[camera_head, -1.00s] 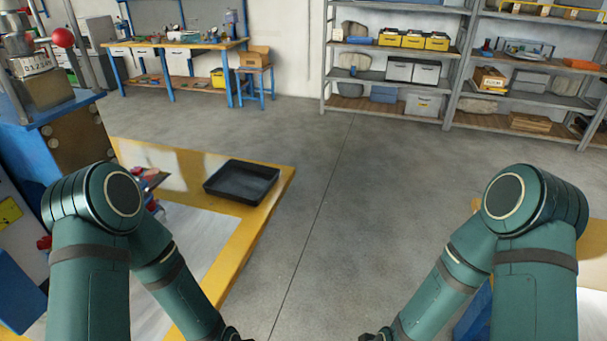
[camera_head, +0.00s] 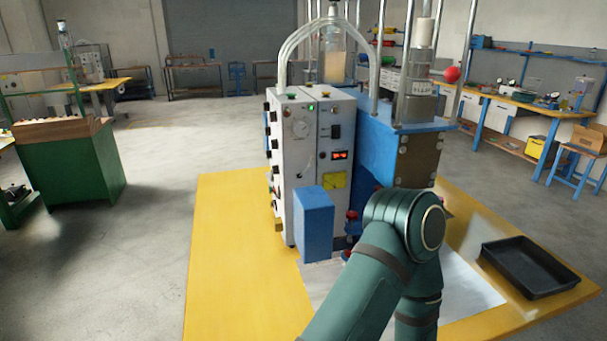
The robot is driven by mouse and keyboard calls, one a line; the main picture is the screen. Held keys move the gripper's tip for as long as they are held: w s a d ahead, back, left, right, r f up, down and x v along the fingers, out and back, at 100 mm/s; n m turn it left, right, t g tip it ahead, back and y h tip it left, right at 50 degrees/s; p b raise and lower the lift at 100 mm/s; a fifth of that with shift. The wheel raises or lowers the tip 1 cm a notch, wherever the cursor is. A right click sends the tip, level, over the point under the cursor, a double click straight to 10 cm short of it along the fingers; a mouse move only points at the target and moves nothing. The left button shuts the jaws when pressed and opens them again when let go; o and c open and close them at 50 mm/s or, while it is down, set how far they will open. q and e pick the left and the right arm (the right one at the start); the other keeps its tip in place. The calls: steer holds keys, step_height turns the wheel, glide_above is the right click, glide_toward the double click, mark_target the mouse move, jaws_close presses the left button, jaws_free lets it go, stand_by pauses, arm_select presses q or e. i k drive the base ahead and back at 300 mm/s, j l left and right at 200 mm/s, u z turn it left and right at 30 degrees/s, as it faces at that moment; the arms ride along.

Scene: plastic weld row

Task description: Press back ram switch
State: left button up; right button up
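The welding machine stands on a yellow-edged table, with a light grey control panel (camera_head: 309,160) facing me. I cannot tell which control is the back ram switch. Neither gripper is in view.
A blue box (camera_head: 315,222) stands in front of the panel. A blue block with a metal column and red ball lever (camera_head: 451,74) stands right of it. A black tray (camera_head: 525,267) lies on the table's right. A green cabinet (camera_head: 75,170) stands left, with open floor between.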

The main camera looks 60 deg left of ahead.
mark_target(336, 130)
steer(key=k+u, duration=0.25)
steer(key=k+j+u, duration=0.1)
steer(key=k+u, duration=0.2)
steer(key=i+l+u, duration=0.1)
steer(key=u, duration=1.3)
